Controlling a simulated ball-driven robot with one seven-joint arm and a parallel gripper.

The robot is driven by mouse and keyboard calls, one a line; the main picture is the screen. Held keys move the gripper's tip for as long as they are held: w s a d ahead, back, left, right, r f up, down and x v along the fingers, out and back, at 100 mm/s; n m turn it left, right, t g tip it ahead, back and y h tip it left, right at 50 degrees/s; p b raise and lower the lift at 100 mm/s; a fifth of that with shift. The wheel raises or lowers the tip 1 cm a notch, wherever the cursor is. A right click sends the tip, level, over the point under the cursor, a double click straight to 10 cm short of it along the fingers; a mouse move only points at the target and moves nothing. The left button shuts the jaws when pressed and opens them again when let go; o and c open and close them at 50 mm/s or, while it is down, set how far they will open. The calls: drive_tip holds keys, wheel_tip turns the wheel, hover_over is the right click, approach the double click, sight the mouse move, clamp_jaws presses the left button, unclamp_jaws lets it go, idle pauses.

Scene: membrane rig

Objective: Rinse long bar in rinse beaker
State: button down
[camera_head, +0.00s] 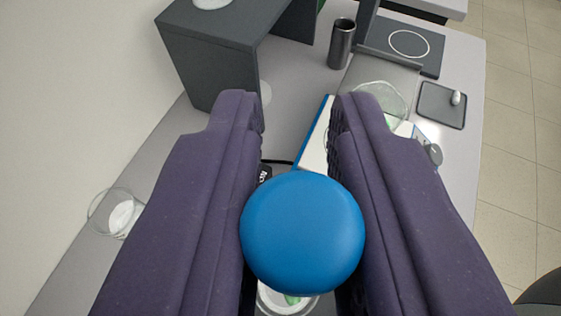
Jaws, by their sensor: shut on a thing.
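My gripper (298,112) has two dark purple fingers, shut on a blue round-ended thing (302,232). I see this thing end-on, so its length and lower part are hidden, and I cannot tell whether it is the long bar. A clear glass beaker (108,212) with a white patch stands at the left. Another clear glass vessel (384,97) stands on a white and blue device further back. I cannot tell which is the rinse beaker.
A dark grey stand (205,65) rises at the back left. A dark metal cylinder (342,44) stands at the back, beside a dark plate with a white ring (409,44). A small grey pad (441,105) lies near the table's right edge. The white and blue device (314,148) has a knob.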

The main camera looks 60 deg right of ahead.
drive_tip(key=shift+f+b, duration=1.4)
wheel_tip(320, 180, down, 10)
drive_tip(key=b, duration=0.5)
drive_tip(key=shift+r, duration=0.25)
idle(2.7)
drive_tip(key=shift+r+p, duration=7.05)
drive_tip(key=shift+p, duration=0.1)
